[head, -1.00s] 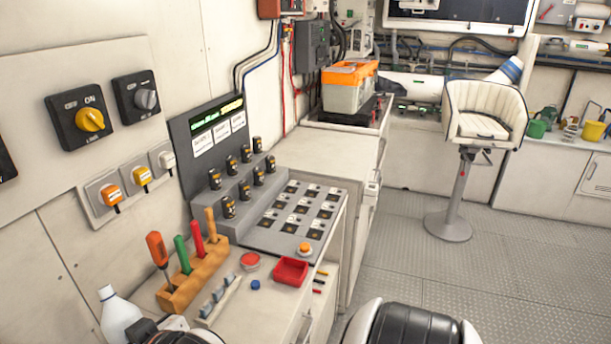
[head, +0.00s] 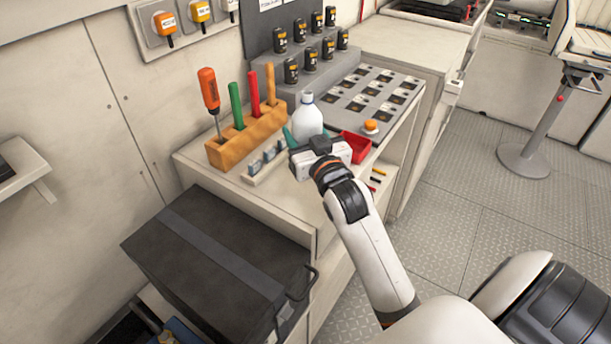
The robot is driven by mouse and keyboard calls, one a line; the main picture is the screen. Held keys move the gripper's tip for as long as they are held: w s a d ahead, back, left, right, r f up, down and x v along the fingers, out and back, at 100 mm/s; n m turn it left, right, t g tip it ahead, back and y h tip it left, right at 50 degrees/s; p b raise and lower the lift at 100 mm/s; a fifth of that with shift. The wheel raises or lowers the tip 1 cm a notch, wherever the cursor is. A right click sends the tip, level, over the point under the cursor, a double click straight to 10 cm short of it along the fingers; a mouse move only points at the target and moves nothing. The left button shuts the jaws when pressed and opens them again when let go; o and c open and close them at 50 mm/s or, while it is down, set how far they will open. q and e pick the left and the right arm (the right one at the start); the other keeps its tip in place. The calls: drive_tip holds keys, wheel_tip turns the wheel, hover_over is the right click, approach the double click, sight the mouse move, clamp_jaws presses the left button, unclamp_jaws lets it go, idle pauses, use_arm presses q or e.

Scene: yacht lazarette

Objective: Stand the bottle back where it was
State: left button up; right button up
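The white bottle (head: 308,115) is upright over the bench, to the right of the orange tool block (head: 248,140). The gripper's body hides the bottle's lower part and most of the fingers, so I cannot tell whether the bottle touches the bench top (head: 218,172).
A red tray (head: 355,147) lies just right of the bottle, near the orange button (head: 371,126). A small rack (head: 262,163) stands left of the gripper. A dark case (head: 215,265) sits below the bench's left end. Labelled cylinders (head: 291,71) stand behind.

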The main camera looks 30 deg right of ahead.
drive_tip(key=shift+f+b, duration=0.4)
drive_tip(key=shift+f, duration=3.1)
drive_tip(key=shift+f, duration=0.15)
drive_tip(key=o, duration=1.4)
drive_tip(key=shift+r, duration=0.2)
drive_tip(key=b+v, duration=0.1)
drive_tip(key=v, duration=0.9)
drive_tip(key=shift+s+a+f, duration=0.1)
drive_tip(key=shift+s+f, duration=0.1)
drive_tip(key=shift+s, duration=0.1)
drive_tip(key=shift+s+a, duration=0.15)
drive_tip(key=shift+s, duration=0.55)
